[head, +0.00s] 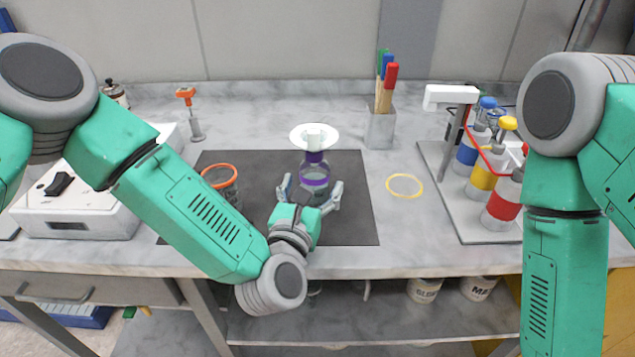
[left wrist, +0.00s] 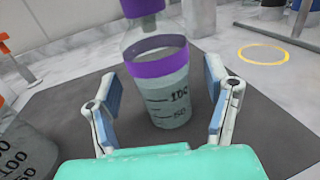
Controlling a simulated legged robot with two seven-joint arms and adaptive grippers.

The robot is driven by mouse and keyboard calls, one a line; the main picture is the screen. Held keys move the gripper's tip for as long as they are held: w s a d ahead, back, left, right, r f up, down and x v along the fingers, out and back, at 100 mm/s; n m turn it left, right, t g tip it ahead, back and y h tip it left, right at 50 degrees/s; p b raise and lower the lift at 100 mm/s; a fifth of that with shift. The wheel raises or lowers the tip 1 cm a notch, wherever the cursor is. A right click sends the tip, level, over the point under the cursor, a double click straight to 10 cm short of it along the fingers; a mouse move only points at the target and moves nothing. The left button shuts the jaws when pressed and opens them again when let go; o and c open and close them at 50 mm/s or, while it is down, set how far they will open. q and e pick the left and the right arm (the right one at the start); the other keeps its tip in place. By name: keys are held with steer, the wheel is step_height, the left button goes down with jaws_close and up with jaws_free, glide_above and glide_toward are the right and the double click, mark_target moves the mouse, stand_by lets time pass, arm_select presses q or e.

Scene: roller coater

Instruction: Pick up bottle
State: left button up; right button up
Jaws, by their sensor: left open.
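The bottle (head: 314,177) stands upright on the dark mat (head: 352,205), a clear graduated body with a purple band and a purple neck. In the left wrist view the bottle (left wrist: 166,92) sits ahead of and partly between my left gripper's fingers, with volume marks showing. A white disc-shaped piece (head: 314,137) is at its top in the head view. My left gripper (head: 311,193) is open, with one finger on each side of the bottle's near face; no clear grip on it shows. My right gripper is not in view; only the right arm shows.
A beaker with an orange rim (head: 221,181) stands left of the bottle. A yellow ring (head: 404,185) lies to the right. A holder with coloured handles (head: 381,127) is behind. A rack of coloured bottles (head: 482,178) stands right, and a white device (head: 75,206) left.

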mark_target(323, 127)
arm_select(q)
steer(key=shift+w+a, duration=0.25)
steer(key=shift+w, duration=0.3)
steer(key=shift+w+a, duration=0.1)
steer(key=shift+w, duration=0.05)
steer(key=shift+d, duration=0.65)
steer(key=c, duration=0.3)
steer(key=shift+d, duration=0.3)
steer(key=c, duration=0.8)
steer(key=shift+d, duration=0.15)
steer(key=shift+c, duration=0.6)
steer(key=shift+a, duration=0.55)
steer(key=shift+a+r, duration=0.25)
steer(key=shift+r, duration=0.05)
step_height(323, 127, up, 3)
steer(key=shift+a, duration=0.15)
steer(key=r, duration=0.2)
steer(key=d+r, duration=0.1)
steer(key=r, duration=0.3)
steer(key=shift+d+r, duration=0.1)
steer(key=shift+d, duration=0.15)
steer(key=shift+a+r, duration=0.1)
steer(key=shift+a, duration=0.45)
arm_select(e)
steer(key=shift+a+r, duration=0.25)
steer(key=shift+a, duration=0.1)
